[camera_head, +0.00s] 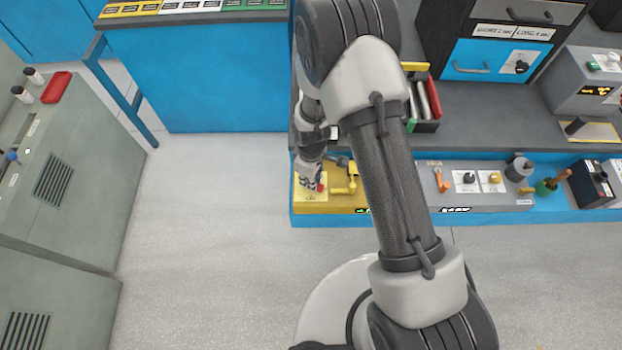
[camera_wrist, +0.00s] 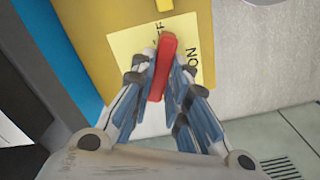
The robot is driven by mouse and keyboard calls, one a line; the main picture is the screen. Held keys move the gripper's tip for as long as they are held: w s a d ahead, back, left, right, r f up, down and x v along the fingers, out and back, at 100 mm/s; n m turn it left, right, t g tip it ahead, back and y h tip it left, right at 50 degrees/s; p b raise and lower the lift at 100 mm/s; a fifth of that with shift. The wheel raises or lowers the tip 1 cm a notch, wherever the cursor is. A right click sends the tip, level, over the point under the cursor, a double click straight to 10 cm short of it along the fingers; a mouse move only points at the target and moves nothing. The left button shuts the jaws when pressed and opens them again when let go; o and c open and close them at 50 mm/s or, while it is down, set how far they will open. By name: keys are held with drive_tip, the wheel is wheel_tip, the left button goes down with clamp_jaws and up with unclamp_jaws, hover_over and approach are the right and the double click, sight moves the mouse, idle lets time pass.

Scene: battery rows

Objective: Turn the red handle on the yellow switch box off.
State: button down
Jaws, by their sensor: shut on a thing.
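The yellow switch box (camera_head: 334,205) sits on the low blue-fronted bench, left of my arm. In the wrist view its yellow face (camera_wrist: 118,18) fills the upper middle, with a pale label (camera_wrist: 122,45) on it. The label reads ON to the right of the handle; the other word is partly hidden. The red handle (camera_wrist: 166,50) lies nearly upright in that picture, its lower end leaning slightly left. My gripper (camera_wrist: 161,67) is shut on the handle, one finger on each side. In the head view my gripper (camera_head: 311,176) is at the box, and the handle is mostly hidden.
A yellow lever (camera_head: 351,186) stands just right of the gripper. A grey panel (camera_head: 455,202) with an orange lever (camera_head: 442,180) and knobs is farther right, beyond my arm. A blue cabinet (camera_head: 200,85) stands behind left; the floor (camera_head: 210,215) in front is clear.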

drive_tip(key=n, duration=0.5)
drive_tip(key=shift+b, duration=0.4)
drive_tip(key=shift+n, duration=0.3)
drive_tip(key=c, duration=1.6)
unclamp_jaws()
drive_tip(key=shift+o, duration=0.2)
wheel_tip(320, 180, up, 12)
